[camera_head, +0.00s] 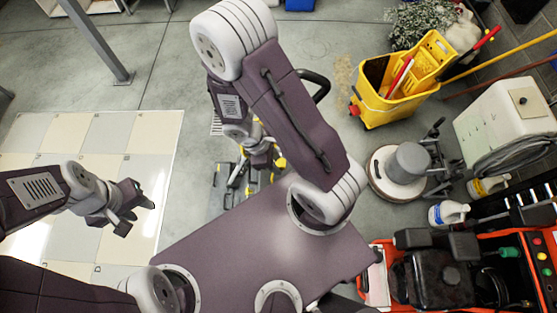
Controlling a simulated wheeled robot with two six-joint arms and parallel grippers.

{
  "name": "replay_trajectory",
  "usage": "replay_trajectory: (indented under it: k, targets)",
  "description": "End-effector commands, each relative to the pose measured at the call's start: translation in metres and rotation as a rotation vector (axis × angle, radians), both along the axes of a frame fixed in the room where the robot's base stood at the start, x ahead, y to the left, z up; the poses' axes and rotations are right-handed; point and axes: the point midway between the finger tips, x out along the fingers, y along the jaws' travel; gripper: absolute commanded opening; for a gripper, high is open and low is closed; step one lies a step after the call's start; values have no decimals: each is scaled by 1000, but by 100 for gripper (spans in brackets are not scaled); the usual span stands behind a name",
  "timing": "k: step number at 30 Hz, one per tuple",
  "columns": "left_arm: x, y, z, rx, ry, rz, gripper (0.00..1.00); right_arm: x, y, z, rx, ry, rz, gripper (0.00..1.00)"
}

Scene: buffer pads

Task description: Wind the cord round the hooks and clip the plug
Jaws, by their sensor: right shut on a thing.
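My left gripper (138,212) is at the left over the pale tiled floor, its dark fingers apart and empty. My right arm reaches away from me across the middle. Its gripper (266,160) is small and partly hidden behind the arm, above a grey and yellow machine (231,183). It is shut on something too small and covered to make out. A dark curved handle (319,82) shows just right of the arm. I cannot make out the hooks, the plug or a cord at that machine.
A yellow mop bucket (388,107) and a round floor buffer (381,174) stand at the right. A white machine (500,112) carries a coiled grey cord (515,157). A red-orange machine (377,290) and a white bottle (449,212) are at lower right. The tiled floor (100,137) at left is clear.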

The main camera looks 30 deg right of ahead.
Motion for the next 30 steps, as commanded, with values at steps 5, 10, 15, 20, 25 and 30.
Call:
replay_trajectory:
  k: [5, 10, 15, 20, 25, 30]
  targets:
    - [0, 0, -37, 0, 0, 0, 36, 7, 10, -47, 0, 0, 3, 0]
    - [0, 0, -61, 0, 0, 0, 36, 17, 25, -86, 0, 0, 2, 0]
    - [0, 0, -79, 0, 0, 0, 36, 33, 48, -125, 0, 0, 4, 0]
    - [0, 0, -88, 0, 0, 0, 36, 55, 81, -156, 1, -3, 4, 0]
    - [0, 0, -85, 0, 0, 0, 36, 76, 112, -157, 2, -3, 2, 0]
    - [0, 0, -85, 0, 0, 0, 36, 84, 125, -154, 1, -1, 2, 0]
